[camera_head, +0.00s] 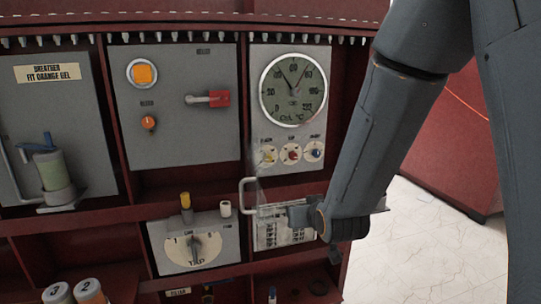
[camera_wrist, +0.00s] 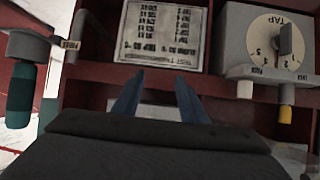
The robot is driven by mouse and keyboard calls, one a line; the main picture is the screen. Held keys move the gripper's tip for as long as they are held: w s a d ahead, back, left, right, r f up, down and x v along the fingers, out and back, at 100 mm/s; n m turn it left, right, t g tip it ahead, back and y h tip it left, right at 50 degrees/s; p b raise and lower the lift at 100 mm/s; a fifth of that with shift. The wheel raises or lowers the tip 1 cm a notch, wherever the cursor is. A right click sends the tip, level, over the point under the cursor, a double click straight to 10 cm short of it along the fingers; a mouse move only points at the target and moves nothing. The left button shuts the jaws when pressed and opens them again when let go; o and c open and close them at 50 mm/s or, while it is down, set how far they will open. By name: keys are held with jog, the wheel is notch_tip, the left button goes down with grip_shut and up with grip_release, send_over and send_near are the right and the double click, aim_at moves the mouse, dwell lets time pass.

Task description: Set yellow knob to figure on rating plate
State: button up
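The yellow knob (camera_head: 269,154) is small and sits at the left of a row of three knobs under the round gauge, beside a red one and a blue one. Its scale is too small to read. The likely rating plate (camera_head: 270,236) is a pale plate with rows of dark print, low on the cabinet; it also shows upside down in the wrist view (camera_wrist: 160,32), its figures unreadable. My gripper (camera_head: 292,214) is in front of this plate and hides part of it. In the wrist view its two fingers (camera_wrist: 159,80) are apart with nothing between them. The yellow knob is outside the wrist view.
A round gauge (camera_head: 293,90) is above the knobs. A U-shaped handle (camera_head: 247,196) stands out left of my gripper. The TAP box (camera_head: 165,240) with a dial (camera_head: 192,248) and a yellow-capped post (camera_head: 186,201) is further left. A red lever (camera_head: 219,98) sticks out higher up.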

aim_at(269, 160)
jog(key=w+a+r+n+t+y+p, duration=0.1)
jog(key=w+a+r+t+y+p, duration=0.15)
jog(key=a+r+t, duration=0.65)
jog(key=w+g, duration=0.1)
jog(key=w, duration=0.1)
jog(key=w+r+g+p, duration=0.1)
jog(key=w, duration=0.2)
jog(key=w+g+p, duration=0.1)
jog(key=w, duration=0.1)
jog(key=shift+w+d+r, duration=0.15)
jog(key=shift+w+r, duration=0.1)
jog(key=shift+r, duration=0.1)
grip_shut()
